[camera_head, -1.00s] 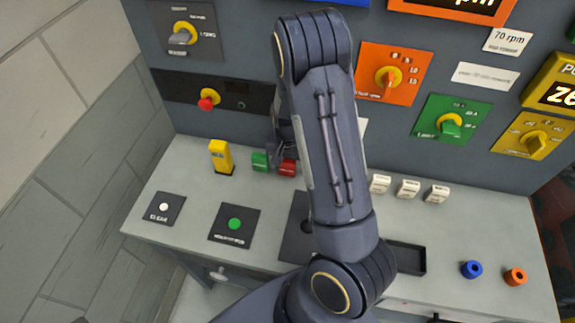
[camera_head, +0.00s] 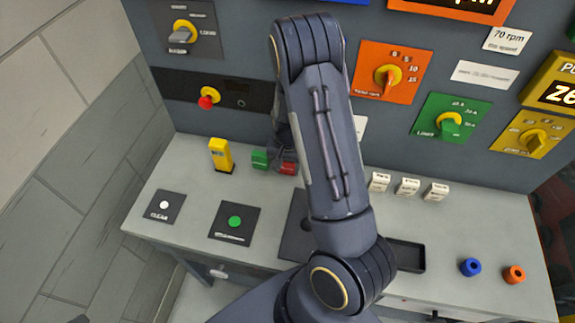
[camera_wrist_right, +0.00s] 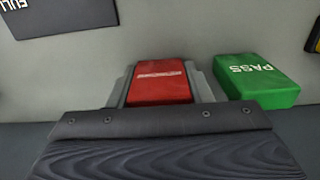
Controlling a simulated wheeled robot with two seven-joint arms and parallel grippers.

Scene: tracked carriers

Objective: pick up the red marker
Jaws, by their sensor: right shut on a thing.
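The red marker (camera_head: 288,169) is a small red block with white lettering. In the head view it is at the back of the bench, just right of the green block, partly hidden by my right gripper (camera_head: 285,158). In the right wrist view the red marker (camera_wrist_right: 160,83) sits between the two grey fingers of my right gripper (camera_wrist_right: 162,88), which is shut on it. I cannot tell whether it touches the bench. My left gripper is not in view.
A green PASS block (camera_head: 260,159) stands close beside the red marker, also in the wrist view (camera_wrist_right: 257,82). A yellow block (camera_head: 221,156) is further left. White blocks (camera_head: 408,187) stand to the right. The panel with knobs rises behind the bench (camera_head: 180,250).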

